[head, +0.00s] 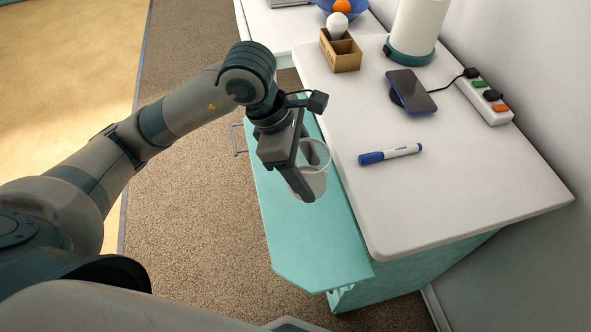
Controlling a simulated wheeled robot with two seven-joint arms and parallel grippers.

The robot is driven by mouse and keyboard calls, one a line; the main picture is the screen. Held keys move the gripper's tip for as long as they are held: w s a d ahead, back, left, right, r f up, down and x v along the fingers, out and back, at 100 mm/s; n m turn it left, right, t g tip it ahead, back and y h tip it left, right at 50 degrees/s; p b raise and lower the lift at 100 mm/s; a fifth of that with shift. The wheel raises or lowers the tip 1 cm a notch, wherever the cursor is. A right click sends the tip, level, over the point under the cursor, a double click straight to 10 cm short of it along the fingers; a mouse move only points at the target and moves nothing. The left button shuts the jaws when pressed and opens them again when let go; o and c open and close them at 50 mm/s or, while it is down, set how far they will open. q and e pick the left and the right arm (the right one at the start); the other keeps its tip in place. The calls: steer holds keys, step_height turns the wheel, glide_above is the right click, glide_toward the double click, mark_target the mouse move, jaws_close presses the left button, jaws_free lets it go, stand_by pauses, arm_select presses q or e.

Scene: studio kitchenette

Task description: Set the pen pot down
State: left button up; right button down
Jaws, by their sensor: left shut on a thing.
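The pen pot (316,181) is a pale, see-through mesh cup in the head view. My left gripper (303,184) is shut on it. The pot is upright or slightly tilted, just left of the white countertop's edge and over the teal open drawer front. It looks empty, though the gripper hides part of it. I cannot tell whether it touches anything below. A blue and white marker (390,154) lies on the countertop (440,200) to the right of the pot. My right gripper is not in view.
A phone (412,91) on a charger, a power strip (484,101), a brown divided box (341,50) and a white cylinder (416,30) stand farther back. A blue bowl (359,7) holds an orange ball. The front of the countertop is clear.

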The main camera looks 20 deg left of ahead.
arm_select(q)
steer(key=shift+f, duration=0.1)
steer(key=shift+f, duration=3)
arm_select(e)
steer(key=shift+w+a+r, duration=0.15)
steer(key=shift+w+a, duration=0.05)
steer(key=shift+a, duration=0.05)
arm_select(q)
step_height(320, 180, down, 2)
steer(key=shift+f+p, duration=0.25)
steer(key=shift+p, duration=0.15)
steer(key=shift+f, duration=0.6)
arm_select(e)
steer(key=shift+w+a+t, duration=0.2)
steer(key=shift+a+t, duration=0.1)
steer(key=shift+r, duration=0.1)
arm_select(q)
steer(key=shift+f, duration=0.15)
